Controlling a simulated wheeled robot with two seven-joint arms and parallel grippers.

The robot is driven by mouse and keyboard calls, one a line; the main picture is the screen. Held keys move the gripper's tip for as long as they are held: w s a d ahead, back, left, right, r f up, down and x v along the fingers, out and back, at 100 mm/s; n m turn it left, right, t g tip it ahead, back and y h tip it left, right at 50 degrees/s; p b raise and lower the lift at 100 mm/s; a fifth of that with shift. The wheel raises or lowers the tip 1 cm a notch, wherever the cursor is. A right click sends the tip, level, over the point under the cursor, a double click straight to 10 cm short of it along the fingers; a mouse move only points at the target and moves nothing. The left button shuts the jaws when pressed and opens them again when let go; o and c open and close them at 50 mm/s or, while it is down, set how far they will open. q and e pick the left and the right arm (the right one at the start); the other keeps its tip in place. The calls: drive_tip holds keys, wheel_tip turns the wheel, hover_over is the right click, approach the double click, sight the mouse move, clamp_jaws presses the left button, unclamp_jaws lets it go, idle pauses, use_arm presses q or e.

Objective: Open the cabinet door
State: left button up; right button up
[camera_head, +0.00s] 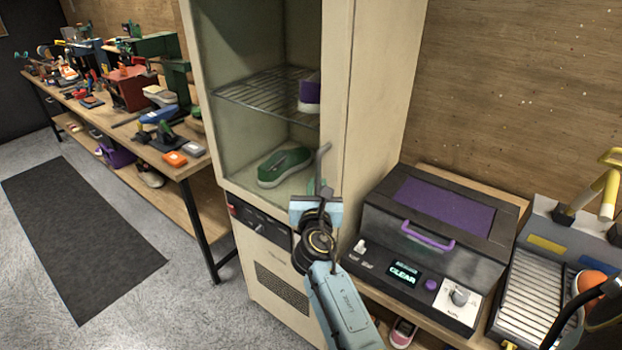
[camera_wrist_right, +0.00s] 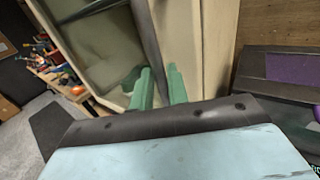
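The tall cream cabinet (camera_head: 385,75) stands in the middle of the head view. Its glazed front shows a green sneaker (camera_head: 285,166) on the floor inside and part of a purple shoe (camera_head: 309,92) on a wire shelf. The door looks shut. A dark upright handle (camera_head: 321,163) is at the door's right side; it also shows in the right wrist view (camera_wrist_right: 147,35). My right gripper (camera_head: 317,188) is at the handle's lower end. Its green fingers (camera_wrist_right: 160,86) lie close on both sides of the bar, with no clear gap. My left gripper is out of view.
Right of the cabinet, a dark machine (camera_head: 440,235) with a purple lid panel and a lit display stands on a bench close to my right arm. A long workbench (camera_head: 185,172) with tools stands at left. The grey floor (camera_head: 170,290) in front is free beside a dark mat (camera_head: 80,240).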

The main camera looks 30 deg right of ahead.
drive_tip(key=shift+x, duration=0.85)
drive_tip(key=shift+s, duration=0.1)
drive_tip(key=shift+c, duration=0.3)
clamp_jaws()
drive_tip(key=shift+a, duration=0.1)
